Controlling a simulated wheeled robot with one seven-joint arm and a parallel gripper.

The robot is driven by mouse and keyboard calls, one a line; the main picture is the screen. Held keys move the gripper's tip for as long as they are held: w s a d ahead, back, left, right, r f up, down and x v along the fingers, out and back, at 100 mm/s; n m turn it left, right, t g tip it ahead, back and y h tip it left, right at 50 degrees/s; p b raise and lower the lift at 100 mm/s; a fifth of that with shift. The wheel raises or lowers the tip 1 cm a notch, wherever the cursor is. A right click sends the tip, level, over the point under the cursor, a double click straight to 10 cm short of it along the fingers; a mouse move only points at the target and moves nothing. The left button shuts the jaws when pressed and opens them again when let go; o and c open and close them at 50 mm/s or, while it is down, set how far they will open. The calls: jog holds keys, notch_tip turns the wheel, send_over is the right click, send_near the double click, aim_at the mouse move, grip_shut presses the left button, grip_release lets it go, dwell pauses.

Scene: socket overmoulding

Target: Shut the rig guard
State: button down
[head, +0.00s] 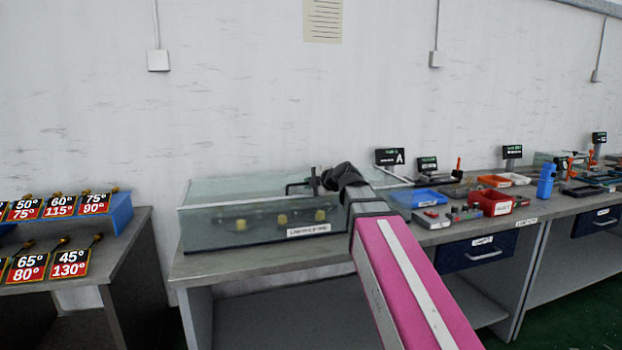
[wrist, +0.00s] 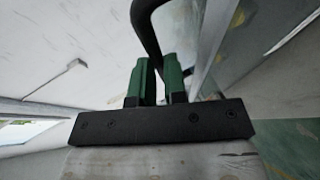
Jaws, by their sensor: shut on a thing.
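The rig guard (head: 215,200) is a clear box-like cover on the grey bench, left of centre in the head view. A white label sits low on its front, and several yellow parts on a dark fixture (head: 265,219) show through it. A black bar handle (head: 292,186) is at its top right. My gripper (head: 315,182) is at this handle. In the wrist view, the green-padded fingers of my gripper (wrist: 159,75) are shut on the black handle (wrist: 147,30), which curves up between them. My arm hides the guard's right end. I cannot tell how far the guard is open.
A blue tray (head: 416,198), a red bin (head: 491,203) and small display units (head: 389,157) stand on the bench to the right. A separate stand with temperature cards (head: 95,204) is at the left. A white wall rises close behind the bench.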

jog(key=shift+s+f, duration=0.25)
jog(key=shift+f, duration=0.6)
jog(key=c, duration=1.2)
grip_release()
jog(key=shift+d, duration=0.1)
jog(key=shift+o, duration=0.2)
jog(key=v, duration=1.1)
jog(key=shift+w+r, duration=0.2)
jog(key=shift+r, duration=0.15)
